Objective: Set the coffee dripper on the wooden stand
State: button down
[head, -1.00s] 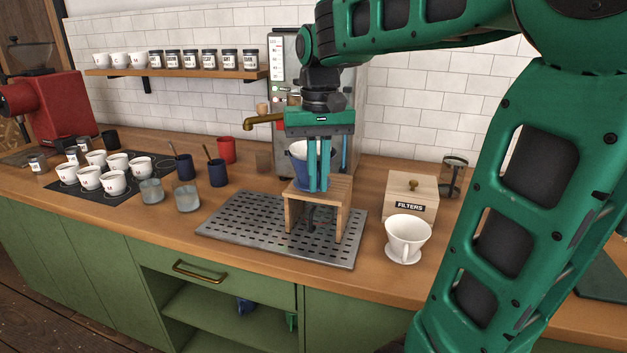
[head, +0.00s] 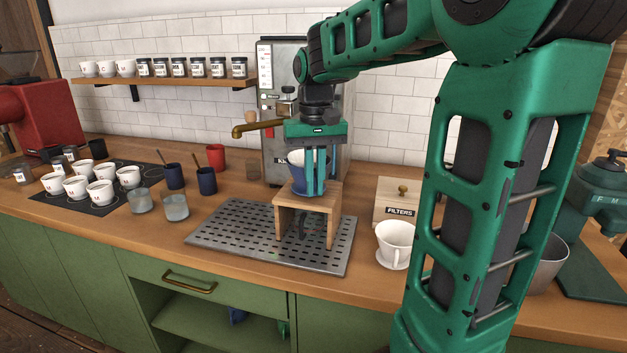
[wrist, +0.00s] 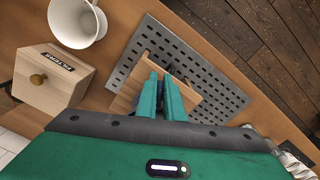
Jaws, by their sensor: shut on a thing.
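The blue coffee dripper (head: 297,174) with a pale inside is upright at the top of the wooden stand (head: 329,200) in the head view. My gripper (head: 316,190) points straight down there and is shut on the dripper, its fingers partly covering it. I cannot tell whether the dripper's base touches the stand. In the wrist view the two teal fingers (wrist: 161,92) are close together over the wooden stand (wrist: 190,102), and the dripper is not clearly seen.
The stand is on a perforated metal tray (head: 225,240). Glasses (head: 174,207), dark blue cups (head: 206,180) and several white cups (head: 100,193) are to the left. An espresso machine (head: 276,75) is behind.

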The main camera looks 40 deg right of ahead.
jog(key=shift+f, duration=0.4)
dwell(0.5)
jog(key=c, duration=1.8)
grip_release()
notch_tip(320, 180, up, 11)
jog(key=shift+w+f, duration=0.1)
jog(key=shift+f, duration=0.05)
jog(key=s+f+m, duration=0.1)
jog(key=s+f, duration=1.9)
jog(key=s, duration=0.3)
jog(key=shift+f, duration=0.4)
